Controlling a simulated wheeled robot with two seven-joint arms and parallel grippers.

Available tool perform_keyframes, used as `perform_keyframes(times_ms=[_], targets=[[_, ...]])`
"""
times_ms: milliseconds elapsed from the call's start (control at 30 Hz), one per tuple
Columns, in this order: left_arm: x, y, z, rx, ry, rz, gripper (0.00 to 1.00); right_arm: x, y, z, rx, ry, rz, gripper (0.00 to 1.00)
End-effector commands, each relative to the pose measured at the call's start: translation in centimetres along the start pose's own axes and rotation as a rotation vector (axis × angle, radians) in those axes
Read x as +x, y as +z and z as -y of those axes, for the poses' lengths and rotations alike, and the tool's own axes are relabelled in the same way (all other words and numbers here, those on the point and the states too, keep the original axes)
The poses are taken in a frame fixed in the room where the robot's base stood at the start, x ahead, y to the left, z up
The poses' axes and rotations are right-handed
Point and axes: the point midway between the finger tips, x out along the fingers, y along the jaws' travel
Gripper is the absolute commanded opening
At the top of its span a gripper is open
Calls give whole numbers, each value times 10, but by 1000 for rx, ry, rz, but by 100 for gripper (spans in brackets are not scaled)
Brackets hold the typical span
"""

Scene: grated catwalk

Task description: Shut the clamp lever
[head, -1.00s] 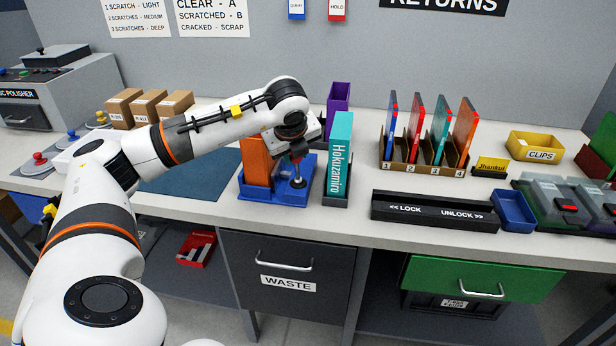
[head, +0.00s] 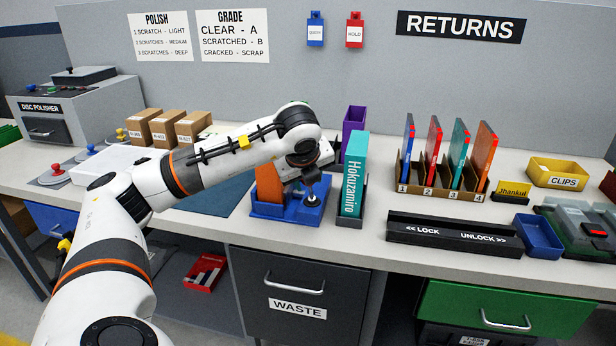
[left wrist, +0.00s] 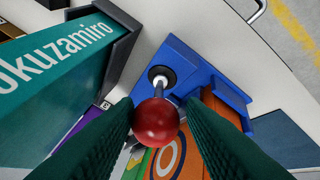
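The clamp lever shows in the left wrist view as a red ball knob (left wrist: 156,122) on a short metal stem. A round black-rimmed metal pad (left wrist: 161,77) is near it on the blue fixture (left wrist: 183,50). In the head view the fixture (head: 290,212) stands on the bench and holds an orange case (head: 268,190). My left gripper (head: 309,186) is over the fixture and hides the knob there. In the wrist view its dark green fingers (left wrist: 160,115) flank the knob, with a narrow gap at the right finger. My right gripper is not in view.
A teal case (head: 353,185) stands in a dark holder just right of the fixture, close to my gripper. A purple bin (head: 354,122) is behind. The black lock slider (head: 450,236) and blue tray (head: 540,236) lie farther right. A blue mat (head: 215,195) is left.

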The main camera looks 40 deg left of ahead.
Motion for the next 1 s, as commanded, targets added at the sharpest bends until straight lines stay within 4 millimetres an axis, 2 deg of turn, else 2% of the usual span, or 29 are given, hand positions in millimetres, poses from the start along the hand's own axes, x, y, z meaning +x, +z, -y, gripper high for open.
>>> perform_keyframes(times_ms=[33,100,333,467,567,800,1000], targets=[[1,1,0,1,-2,1,45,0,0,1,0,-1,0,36],[0,0,0,0,0,-1,52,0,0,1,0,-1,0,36],[-1,-1,-1,-2,4,-4,52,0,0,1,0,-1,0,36],[-9,-2,-2,-3,7,-5,52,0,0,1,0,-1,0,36],[-25,-2,-2,-3,9,-6,52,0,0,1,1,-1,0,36],[-77,-1,-2,-1,10,-4,52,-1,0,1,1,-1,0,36],[-109,-1,-1,-2,7,-3,52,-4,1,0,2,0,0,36]])
